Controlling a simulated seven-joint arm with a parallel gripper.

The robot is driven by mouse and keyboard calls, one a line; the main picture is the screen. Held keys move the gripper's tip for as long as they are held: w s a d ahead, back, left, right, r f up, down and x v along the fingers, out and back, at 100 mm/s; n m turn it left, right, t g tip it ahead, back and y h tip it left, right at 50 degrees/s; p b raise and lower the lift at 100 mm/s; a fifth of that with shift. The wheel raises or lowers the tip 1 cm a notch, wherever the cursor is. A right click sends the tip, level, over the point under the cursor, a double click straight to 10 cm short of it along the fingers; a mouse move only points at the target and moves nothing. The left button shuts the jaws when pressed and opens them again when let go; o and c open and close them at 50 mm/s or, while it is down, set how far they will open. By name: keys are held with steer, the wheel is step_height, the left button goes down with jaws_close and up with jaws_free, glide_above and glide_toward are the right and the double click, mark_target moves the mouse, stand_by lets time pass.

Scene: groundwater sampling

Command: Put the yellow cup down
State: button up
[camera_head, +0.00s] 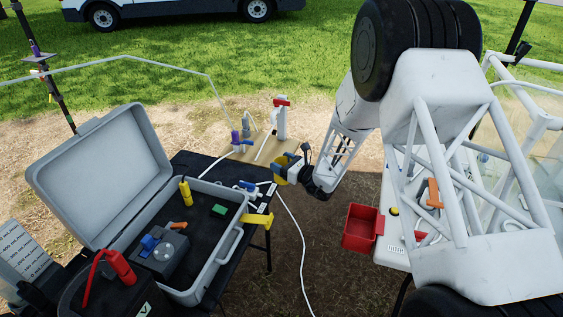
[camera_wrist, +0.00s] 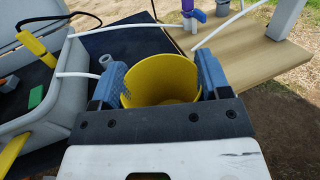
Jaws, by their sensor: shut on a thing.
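The yellow cup (camera_wrist: 160,86) is between the two blue fingers of my gripper (camera_wrist: 160,74) in the wrist view. The fingers press on its left and right sides, and I look into its open top. In the head view the cup (camera_head: 279,173) shows as a small yellow patch at the end of my gripper (camera_head: 284,171), near the far right corner of the black table (camera_head: 190,163). Its base is hidden, so I cannot tell whether it touches anything below.
An open grey case (camera_head: 236,240) with a yellow probe (camera_head: 186,192) stands on the black table. A wooden board (camera_head: 289,146) with a purple-topped fitting (camera_head: 236,137) lies beyond. White tubes run past my gripper. A red bin (camera_head: 361,229) stands to the right.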

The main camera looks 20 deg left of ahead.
stand_by(0.6)
steer(key=w+a+t, duration=0.1)
steer(key=w+a, duration=0.2)
steer(key=w, duration=0.4)
steer(key=shift+a+m, duration=0.2)
steer(key=shift+m, duration=0.2)
steer(key=shift+r, duration=0.15)
steer(key=w+a+f, duration=0.1)
steer(key=w+a, duration=0.7)
steer(key=w, duration=0.4)
steer(key=shift+w+f, duration=0.25)
steer(key=shift+w, duration=0.15)
steer(key=shift+w, duration=0.1)
steer(key=shift+w+a+f, duration=0.1)
steer(key=shift+w+f, duration=0.05)
steer(key=shift+f, duration=0.75)
steer(key=shift+w+a+f, duration=0.1)
steer(key=shift+w+f, duration=0.05)
steer(key=shift+f, duration=0.7)
